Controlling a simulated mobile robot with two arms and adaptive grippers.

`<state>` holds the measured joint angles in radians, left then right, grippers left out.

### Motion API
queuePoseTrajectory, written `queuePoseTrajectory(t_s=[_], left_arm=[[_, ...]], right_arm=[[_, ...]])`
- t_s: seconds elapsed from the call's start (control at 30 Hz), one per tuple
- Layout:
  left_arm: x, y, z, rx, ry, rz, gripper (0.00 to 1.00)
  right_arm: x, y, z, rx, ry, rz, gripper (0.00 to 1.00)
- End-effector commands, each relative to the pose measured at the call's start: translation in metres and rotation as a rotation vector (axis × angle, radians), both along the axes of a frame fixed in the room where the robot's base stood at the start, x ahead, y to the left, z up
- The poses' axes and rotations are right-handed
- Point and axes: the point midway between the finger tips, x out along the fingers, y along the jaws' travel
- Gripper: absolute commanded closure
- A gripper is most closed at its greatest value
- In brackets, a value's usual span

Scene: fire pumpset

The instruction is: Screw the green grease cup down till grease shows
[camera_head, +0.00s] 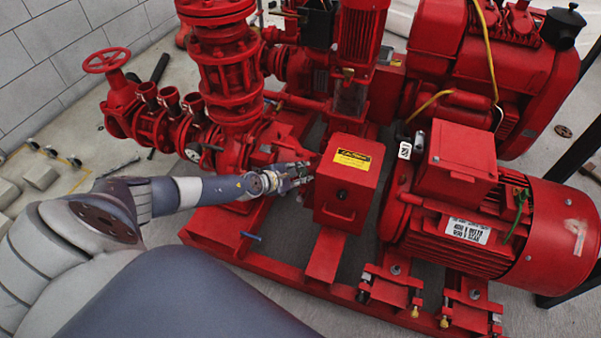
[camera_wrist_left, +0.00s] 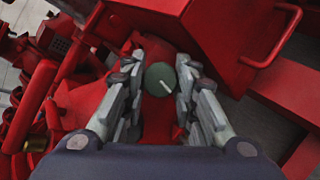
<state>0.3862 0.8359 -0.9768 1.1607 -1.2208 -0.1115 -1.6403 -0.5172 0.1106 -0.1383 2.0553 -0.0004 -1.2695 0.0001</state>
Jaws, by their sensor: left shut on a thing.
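The green grease cup (camera_wrist_left: 160,79) shows in the left wrist view as a round dark green cap with a short pale line on its face. It sits on a red part of the pump, between the fingertips of my left gripper (camera_wrist_left: 160,90). The fingers stand on both sides of the cap and are shut on it. In the head view my left gripper (camera_head: 296,177) reaches in from the left, beside the red guard box with a yellow label (camera_head: 342,180). The cup is hidden there. No grease can be made out. My right gripper is not in view.
The red guard box with a handle stands close to the right of my left gripper. A red motor (camera_head: 500,225) is farther right. A tall red pipe (camera_head: 226,70) and valves stand behind. The red base frame (camera_head: 330,255) lies below.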

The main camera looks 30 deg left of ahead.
Motion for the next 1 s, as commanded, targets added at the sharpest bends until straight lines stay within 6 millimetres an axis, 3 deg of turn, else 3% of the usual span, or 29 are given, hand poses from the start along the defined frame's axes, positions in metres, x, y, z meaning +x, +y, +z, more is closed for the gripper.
queuePoseTrajectory(t_s=[0.03,0.07,0.1,0.57,1.0], left_arm=[[0.0,-0.001,0.0,-0.002,-0.001,-0.001,0.97],[0.0,-0.001,0.0,-0.002,-0.001,-0.001,0.71],[0.0,-0.001,0.0,-0.002,-0.001,-0.001,0.64],[-0.004,0.001,0.004,0.0,-0.004,-0.001,0.64],[-0.058,0.01,0.034,0.0,0.003,0.001,0.64]], right_arm=[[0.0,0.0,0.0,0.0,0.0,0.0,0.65],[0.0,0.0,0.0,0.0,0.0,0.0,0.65],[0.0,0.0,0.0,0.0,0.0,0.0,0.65],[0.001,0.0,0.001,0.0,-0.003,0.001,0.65],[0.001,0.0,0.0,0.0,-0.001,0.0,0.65]])
